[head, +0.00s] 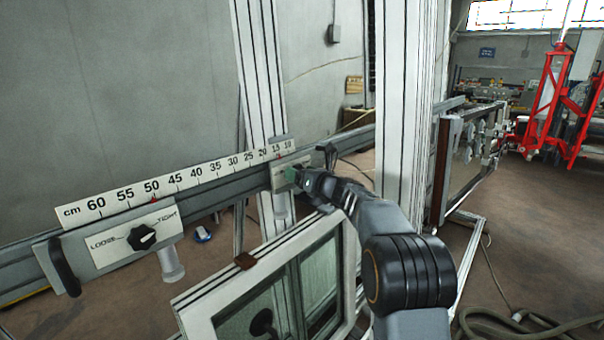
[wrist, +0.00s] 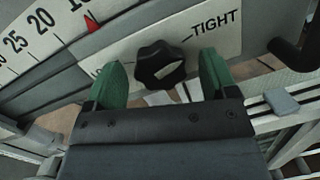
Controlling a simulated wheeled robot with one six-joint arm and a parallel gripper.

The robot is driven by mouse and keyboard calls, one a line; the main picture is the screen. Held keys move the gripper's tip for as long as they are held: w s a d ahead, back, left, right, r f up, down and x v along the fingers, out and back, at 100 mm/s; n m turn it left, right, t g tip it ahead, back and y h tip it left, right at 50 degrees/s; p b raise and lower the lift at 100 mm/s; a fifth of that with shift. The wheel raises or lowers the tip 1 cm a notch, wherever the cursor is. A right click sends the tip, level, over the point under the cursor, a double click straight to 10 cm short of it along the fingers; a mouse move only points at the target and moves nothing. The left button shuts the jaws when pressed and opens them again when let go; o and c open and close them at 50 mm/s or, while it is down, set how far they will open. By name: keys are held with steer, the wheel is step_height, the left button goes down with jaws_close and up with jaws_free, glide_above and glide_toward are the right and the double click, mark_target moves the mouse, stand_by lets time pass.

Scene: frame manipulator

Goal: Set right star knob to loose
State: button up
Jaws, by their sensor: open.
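The right star knob (wrist: 158,62) is black and lobed, on a pale plate with the word TIGHT (wrist: 217,21) at its upper right in the wrist view. A white mark shows on its lower right; I cannot tell its exact setting. The LOOSE label is not visible there. My gripper (wrist: 163,67) is open, its green fingers on either side of the knob, with gaps showing. In the head view my gripper (head: 293,174) is at the right plate (head: 281,181) and hides the knob.
A left star knob (head: 142,237) sits on its own LOOSE/TIGHT plate. A centimetre scale (head: 185,178) runs along the rail. A dark handle (wrist: 293,58) stands right of the plate. A framed window panel (head: 203,321) is below my arm, and an upright post (head: 403,110) stands behind it.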

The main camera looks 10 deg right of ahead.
steer(key=c, duration=0.9)
